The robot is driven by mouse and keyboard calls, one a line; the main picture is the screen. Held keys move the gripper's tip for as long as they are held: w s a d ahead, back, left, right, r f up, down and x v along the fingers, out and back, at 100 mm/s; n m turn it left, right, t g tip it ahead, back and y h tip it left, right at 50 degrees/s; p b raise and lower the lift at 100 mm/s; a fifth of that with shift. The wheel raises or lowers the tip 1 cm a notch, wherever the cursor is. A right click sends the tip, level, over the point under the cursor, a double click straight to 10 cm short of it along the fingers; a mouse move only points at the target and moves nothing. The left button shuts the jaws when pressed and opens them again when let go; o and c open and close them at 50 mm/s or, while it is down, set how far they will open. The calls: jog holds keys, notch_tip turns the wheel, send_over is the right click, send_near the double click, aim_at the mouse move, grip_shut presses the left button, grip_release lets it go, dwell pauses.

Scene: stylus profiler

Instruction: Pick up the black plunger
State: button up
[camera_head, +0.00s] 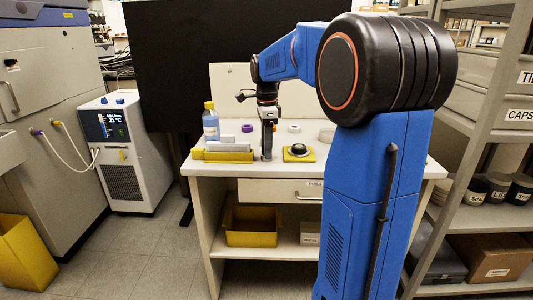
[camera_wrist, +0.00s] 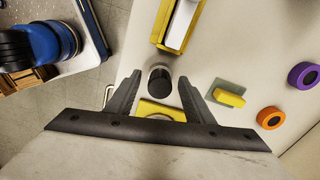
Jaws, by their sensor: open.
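A short black cylinder (camera_wrist: 160,84) with a pale rim, apparently the black plunger, shows in the wrist view. My gripper (camera_head: 267,152) is open and points down at the bench top in the head view. In the wrist view its two fingers lie on either side of the cylinder, with visible gaps. I cannot tell how far above it the fingertips are. In the head view the gripper hides this cylinder. A dark domed knob (camera_head: 298,149) on a yellow base (camera_head: 309,156) stands just right of the gripper; the gripper covers part of that base in the wrist view.
A yellow tray (camera_head: 228,156) and a bottle (camera_head: 210,125) stand left of the gripper. The wrist view shows a yellow block (camera_wrist: 229,98), an orange ring (camera_wrist: 270,118) and a purple ring (camera_wrist: 304,76). A shelf rack (camera_head: 480,130) stands at the right.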

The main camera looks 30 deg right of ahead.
grip_shut()
jog(key=shift+r, duration=0.15)
notch_tip(320, 180, up, 10)
jog(key=shift+f, duration=0.1)
dwell(0.4)
jog(key=c, duration=0.9)
grip_release()
grip_shut()
dwell(0.3)
